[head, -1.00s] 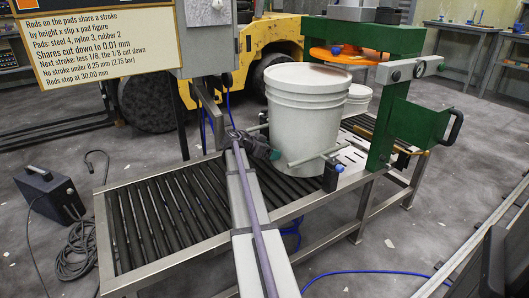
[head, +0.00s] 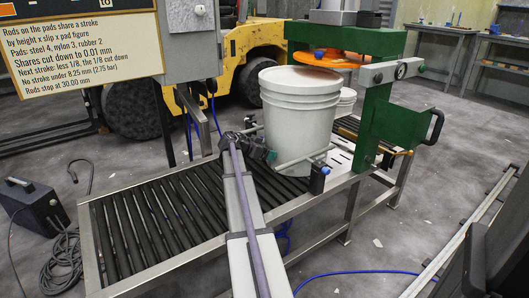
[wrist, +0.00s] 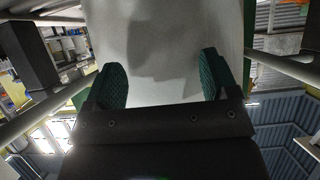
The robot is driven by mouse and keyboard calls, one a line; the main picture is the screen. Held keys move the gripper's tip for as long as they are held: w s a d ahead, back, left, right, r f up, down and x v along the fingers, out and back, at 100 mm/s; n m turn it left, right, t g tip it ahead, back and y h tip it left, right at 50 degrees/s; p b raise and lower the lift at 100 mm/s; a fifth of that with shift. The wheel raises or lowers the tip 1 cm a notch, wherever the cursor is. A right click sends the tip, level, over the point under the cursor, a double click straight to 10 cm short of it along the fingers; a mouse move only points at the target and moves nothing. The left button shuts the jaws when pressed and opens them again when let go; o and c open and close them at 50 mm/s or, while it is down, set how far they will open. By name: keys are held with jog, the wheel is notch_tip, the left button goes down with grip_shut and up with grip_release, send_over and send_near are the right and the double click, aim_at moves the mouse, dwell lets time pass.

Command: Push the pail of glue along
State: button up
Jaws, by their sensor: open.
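The large white lidded pail (head: 300,115) stands upright on the roller conveyor (head: 150,225), just left of the green press (head: 377,110). My gripper (head: 264,147) is low at the pail's left side, its jaws facing the wall. In the wrist view my gripper (wrist: 162,78) is open, with two green ridged pads spread apart and nothing clamped between them. The pail's pale wall (wrist: 165,30) fills the space ahead of the pads; the tips look at or very near it, but contact is unclear. The pail's far side is hidden.
Light rods (head: 308,157) with a dark end block (head: 318,178) flank the pail. A smaller white pail (head: 347,100) stands behind it. The press's orange disc (head: 322,58) hangs at the upper right. A sign (head: 80,45) and grey cabinet (head: 192,40) stand left.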

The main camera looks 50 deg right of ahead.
jog(key=shift+s+d, duration=0.45)
jog(key=shift+d, duration=0.8)
jog(key=shift+s+d, duration=0.45)
jog(key=shift+d, duration=0.8)
jog(key=shift+s+d, duration=0.45)
jog(key=shift+d, duration=1.1)
jog(key=shift+s+d, duration=0.45)
jog(key=shift+d, duration=0.7)
jog(key=shift+s+d, duration=0.4)
jog(key=shift+d, duration=0.8)
jog(key=shift+s+d, duration=0.45)
jog(key=shift+d, duration=0.85)
jog(key=shift+s+d, duration=0.35)
jog(key=shift+d, duration=0.35)
jog(key=w+a+r+p, duration=0.1)
jog(key=a+r+p, duration=0.3)
jog(key=r+p, duration=0.1)
jog(key=shift+w+a, duration=0.4)
